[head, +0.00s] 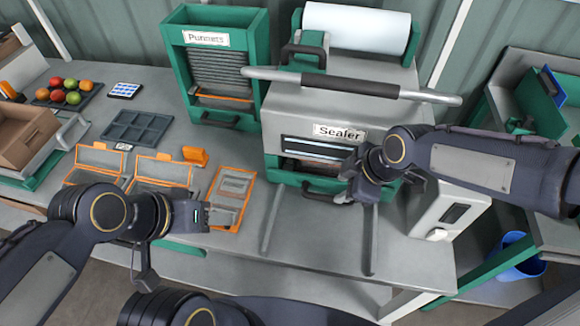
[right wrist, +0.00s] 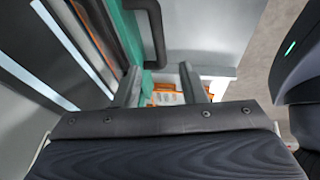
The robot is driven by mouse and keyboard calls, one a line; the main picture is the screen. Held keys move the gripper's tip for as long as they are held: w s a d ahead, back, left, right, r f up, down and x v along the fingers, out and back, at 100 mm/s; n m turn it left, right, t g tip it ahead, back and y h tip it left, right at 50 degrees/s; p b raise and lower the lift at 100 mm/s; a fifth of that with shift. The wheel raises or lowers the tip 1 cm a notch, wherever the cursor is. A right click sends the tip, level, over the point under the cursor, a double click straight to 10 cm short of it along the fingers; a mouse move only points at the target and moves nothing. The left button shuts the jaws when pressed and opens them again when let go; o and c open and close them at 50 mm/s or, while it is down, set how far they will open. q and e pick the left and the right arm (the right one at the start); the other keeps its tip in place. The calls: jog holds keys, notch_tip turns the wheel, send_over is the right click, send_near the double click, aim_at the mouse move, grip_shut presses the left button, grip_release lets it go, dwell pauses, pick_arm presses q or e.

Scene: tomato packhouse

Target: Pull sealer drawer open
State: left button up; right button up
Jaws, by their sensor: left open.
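The grey sealer (head: 285,110) stands at the back centre, with a label and a lit window. Its green drawer (head: 284,180) is low in the front and looks shut, with a dark handle (head: 318,196). In the right wrist view the dark handle (right wrist: 157,35) lies just beyond my right fingertips. My right gripper (head: 343,190) is at the handle's right end; its fingers (right wrist: 160,78) are apart and nothing is clearly between them. I cannot tell whether they touch the handle. My left gripper (head: 208,217) is open and empty, above the bench by an orange-edged tray.
Two rails (head: 368,240) lie on the bench before the drawer. An orange-edged tray (head: 244,177) lies left of them. A green punnet dispenser (head: 178,60) stands left of the sealer. A grey box (head: 430,210) is to the right, and a blue bin (head: 520,260) is below.

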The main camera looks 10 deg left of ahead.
aim_at(322, 197)
jog(key=shift+n, duration=0.3)
jog(key=x, duration=0.8)
jog(key=shift+a, duration=0.35)
grip_shut()
